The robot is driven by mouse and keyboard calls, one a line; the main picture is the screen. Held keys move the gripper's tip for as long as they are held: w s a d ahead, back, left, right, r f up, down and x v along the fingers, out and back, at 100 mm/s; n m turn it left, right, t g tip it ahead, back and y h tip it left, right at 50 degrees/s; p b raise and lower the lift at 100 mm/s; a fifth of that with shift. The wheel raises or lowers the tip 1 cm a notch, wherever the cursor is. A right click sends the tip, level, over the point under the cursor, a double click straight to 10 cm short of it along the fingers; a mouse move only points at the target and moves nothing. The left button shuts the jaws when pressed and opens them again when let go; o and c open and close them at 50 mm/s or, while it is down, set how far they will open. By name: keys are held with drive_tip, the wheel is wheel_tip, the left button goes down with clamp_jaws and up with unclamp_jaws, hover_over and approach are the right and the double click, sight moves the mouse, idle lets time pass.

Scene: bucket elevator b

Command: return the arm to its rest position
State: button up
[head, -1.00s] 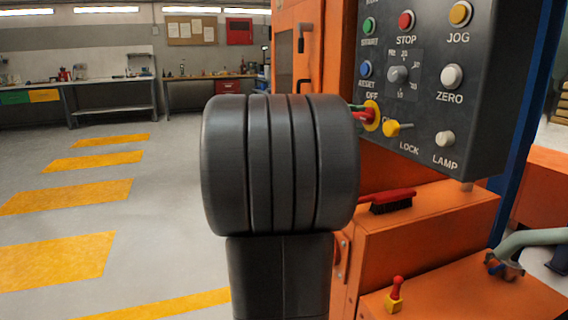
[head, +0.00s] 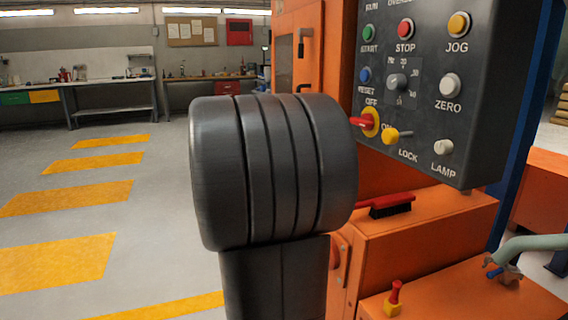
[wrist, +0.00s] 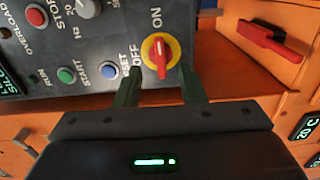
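In the head view the same red switch (head: 361,121) shows just right of my black arm link (head: 275,170). The arm link stands large in the middle of that view and hides the gripper.
The dark control panel (head: 477,105) with buttons and knobs is close on the right. Below are an orange ledge (head: 450,213), a red-handled brush (head: 390,204), a red-topped knob (head: 394,298) and a pale hose (head: 535,243). Open floor with yellow stripes (head: 60,260) lies left.

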sight(364, 123)
drive_tip(key=x, duration=1)
drive_tip(key=shift+w+d+r+b, duration=0.1)
drive_tip(key=shift+d+r+b, duration=0.15)
drive_tip(key=shift+b, duration=0.15)
drive_tip(key=n+p, duration=0.1)
drive_tip(key=p, duration=0.1)
drive_tip(key=n+p, duration=0.2)
drive_tip(key=shift+a+r, duration=0.1)
drive_tip(key=shift+r, duration=0.25)
drive_tip(key=n+p, duration=0.1)
drive_tip(key=p, duration=0.1)
drive_tip(key=shift+n+p, duration=0.3)
drive_tip(key=shift+p, duration=0.1)
